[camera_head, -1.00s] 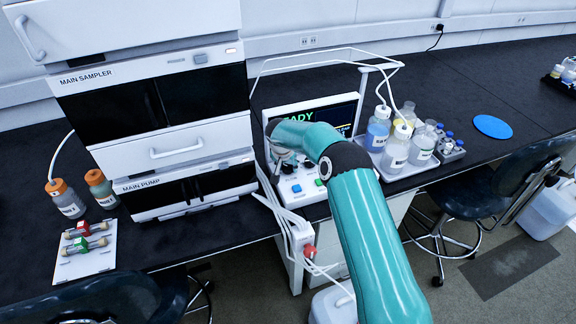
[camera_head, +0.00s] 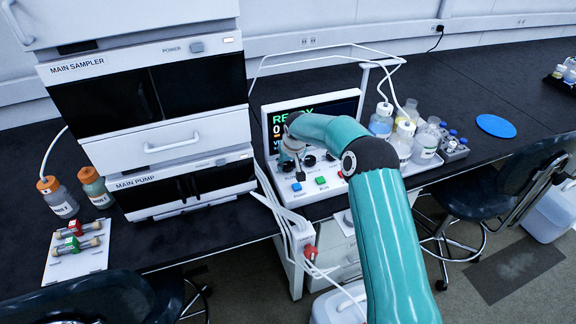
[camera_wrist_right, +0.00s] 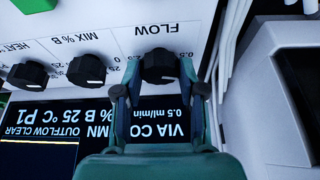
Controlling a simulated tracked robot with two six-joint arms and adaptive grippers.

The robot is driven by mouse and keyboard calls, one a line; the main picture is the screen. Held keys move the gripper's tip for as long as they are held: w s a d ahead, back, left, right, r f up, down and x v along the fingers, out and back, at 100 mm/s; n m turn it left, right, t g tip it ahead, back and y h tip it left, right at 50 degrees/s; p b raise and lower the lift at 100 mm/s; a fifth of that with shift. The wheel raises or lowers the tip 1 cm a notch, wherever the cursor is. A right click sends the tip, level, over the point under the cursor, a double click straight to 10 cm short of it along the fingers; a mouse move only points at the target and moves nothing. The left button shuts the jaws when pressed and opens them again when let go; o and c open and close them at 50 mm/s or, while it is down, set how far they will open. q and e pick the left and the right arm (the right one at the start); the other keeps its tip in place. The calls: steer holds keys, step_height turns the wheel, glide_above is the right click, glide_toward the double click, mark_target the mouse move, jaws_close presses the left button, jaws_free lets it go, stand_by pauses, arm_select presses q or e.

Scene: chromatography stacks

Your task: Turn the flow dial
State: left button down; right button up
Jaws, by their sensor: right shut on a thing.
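The flow dial (camera_wrist_right: 160,66) is a black knob under the printed word FLOW, which appears upside down in the right wrist view. My right gripper (camera_wrist_right: 160,90) has one finger on each side of the dial and is shut on it. In the head view my right gripper (camera_head: 297,170) is at the left end of the control panel (camera_head: 308,194), below the lit screen (camera_head: 320,108). My arm hides part of the screen and panel there. The MIX % B dial (camera_wrist_right: 87,69) and the HEAT dial (camera_wrist_right: 29,75) are beside the flow dial. My left gripper is out of view.
A blue button (camera_head: 297,187) and a green button (camera_head: 320,180) are near the panel's front. The MAIN PUMP stack (camera_head: 180,185) stands close on the left. Several bottles (camera_head: 425,143) stand right of the panel. White cables (camera_head: 296,228) hang over the bench edge.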

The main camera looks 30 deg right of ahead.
steer(key=shift+n+y, duration=0.3)
steer(key=shift+n, duration=0.4)
steer(key=o, duration=1.1)
steer(key=shift+o, duration=0.2)
steer(key=v, duration=1.1)
steer(key=shift+s+r, duration=0.3)
steer(key=shift+s, duration=0.1)
